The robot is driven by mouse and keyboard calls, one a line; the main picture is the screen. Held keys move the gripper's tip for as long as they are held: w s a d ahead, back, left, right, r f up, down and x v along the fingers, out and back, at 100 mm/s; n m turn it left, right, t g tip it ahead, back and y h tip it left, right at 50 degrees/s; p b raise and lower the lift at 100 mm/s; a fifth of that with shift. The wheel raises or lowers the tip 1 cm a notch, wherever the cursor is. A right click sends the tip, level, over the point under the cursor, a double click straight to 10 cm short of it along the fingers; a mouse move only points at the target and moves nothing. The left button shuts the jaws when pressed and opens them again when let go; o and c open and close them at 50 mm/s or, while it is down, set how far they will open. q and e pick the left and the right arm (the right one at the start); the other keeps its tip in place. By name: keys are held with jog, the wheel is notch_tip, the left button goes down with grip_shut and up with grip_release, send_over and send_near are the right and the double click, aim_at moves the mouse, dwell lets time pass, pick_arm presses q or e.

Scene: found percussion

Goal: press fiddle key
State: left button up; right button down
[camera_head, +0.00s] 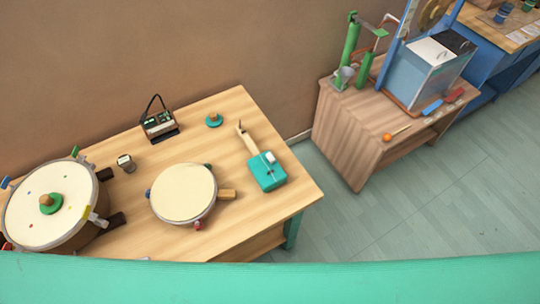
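A teal box-shaped instrument with a pale wooden neck (266,171) lies near the right end of the wooden table; it looks like the fiddle. A small white piece (270,157) sits on its top face and may be the key; it is too small to tell whether it is pressed. The neck points up and to the left. Neither of my grippers is in view.
A small drum (184,194) lies left of the fiddle. A larger drum (48,208) stands at the table's left end. A black-and-green device (159,125) and a green knob (214,120) sit behind. A second table (345,137) stands right, across a floor gap.

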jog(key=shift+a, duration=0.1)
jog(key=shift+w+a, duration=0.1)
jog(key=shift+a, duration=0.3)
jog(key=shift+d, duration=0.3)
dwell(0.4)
